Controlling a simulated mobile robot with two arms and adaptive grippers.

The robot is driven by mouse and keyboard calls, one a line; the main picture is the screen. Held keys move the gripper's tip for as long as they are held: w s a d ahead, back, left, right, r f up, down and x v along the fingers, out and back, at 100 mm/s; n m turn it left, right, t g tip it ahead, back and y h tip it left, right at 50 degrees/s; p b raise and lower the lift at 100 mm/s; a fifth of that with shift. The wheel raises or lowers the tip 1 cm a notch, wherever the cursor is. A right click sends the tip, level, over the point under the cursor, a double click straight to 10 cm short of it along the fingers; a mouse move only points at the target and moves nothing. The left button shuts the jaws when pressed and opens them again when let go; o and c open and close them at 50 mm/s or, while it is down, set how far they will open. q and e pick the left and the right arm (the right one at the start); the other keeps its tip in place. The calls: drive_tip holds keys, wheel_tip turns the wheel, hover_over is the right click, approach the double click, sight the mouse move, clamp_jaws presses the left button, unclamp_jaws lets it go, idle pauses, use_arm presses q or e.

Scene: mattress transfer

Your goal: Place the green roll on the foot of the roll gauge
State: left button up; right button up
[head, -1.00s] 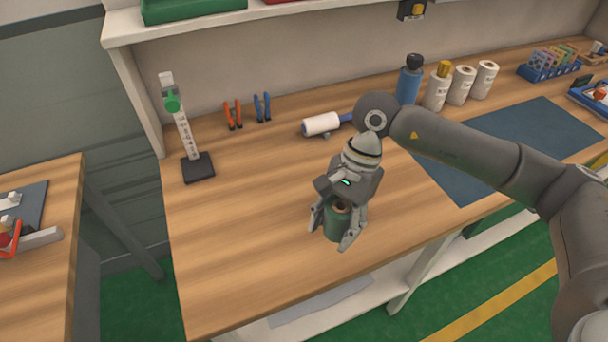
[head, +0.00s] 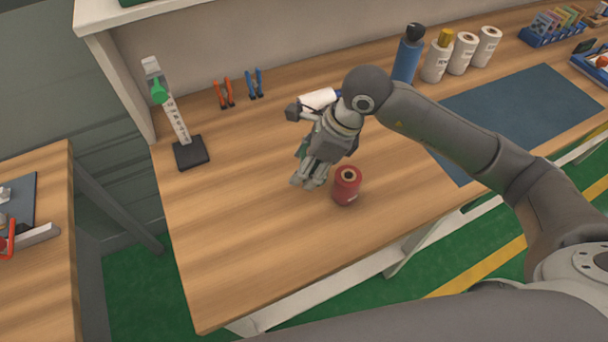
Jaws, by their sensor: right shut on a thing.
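The roll gauge stands at the left of the bench, with a white scaled post (head: 175,118), a green slider (head: 159,91) and a flat black foot (head: 191,152). Nothing lies on the foot. My right gripper (head: 309,180) is to the right of the gauge, its fingers pointing down over the bench. It is shut on the green roll (head: 302,151), which is mostly hidden behind the gripper; only a sliver of green shows at its left side. I cannot tell how high the roll is held. My left gripper is not in view.
A red roll (head: 346,186) stands upright just right of my right gripper. A white lint roller (head: 318,98) lies behind it. Orange pliers (head: 224,94) and blue pliers (head: 255,83) are at the back. The wood between gripper and foot is clear.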

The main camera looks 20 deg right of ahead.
sight(301, 194)
wheel_tip(301, 194, down, 7)
drive_tip(key=shift+f+p, duration=0.15)
drive_tip(key=shift+p, duration=0.6)
drive_tip(key=shift+f, duration=0.3)
drive_tip(key=o, duration=1.2)
drive_tip(key=shift+r, duration=0.15)
